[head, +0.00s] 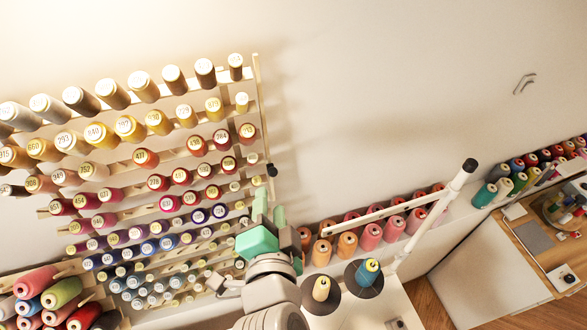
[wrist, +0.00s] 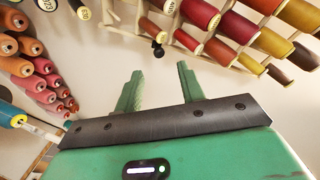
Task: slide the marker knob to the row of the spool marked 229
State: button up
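The marker knob (head: 271,169) is a small black knob on the pale upright rail (head: 261,110) at the right side of the spool rack. It also shows as a dark knob in the wrist view (wrist: 157,49), beyond my fingertips and roughly between them. The numbered spools (head: 145,158) stand in tilted rows left of the rail.
Pink and orange cones (head: 370,236) stand on a shelf right of my gripper. A white stand with a slanted arm (head: 436,214) and two cones rises at lower right. Larger spools (head: 62,292) fill the lower left.

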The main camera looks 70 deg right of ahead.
aim_at(273, 173)
jog(key=p+x, duration=0.1)
jog(key=x, duration=0.3)
jog(key=p+x, duration=0.1)
jog(key=x, duration=0.2)
jog(key=shift+s+d+f, duration=0.1)
jog(key=shift+d, duration=0.3)
grip_shut()
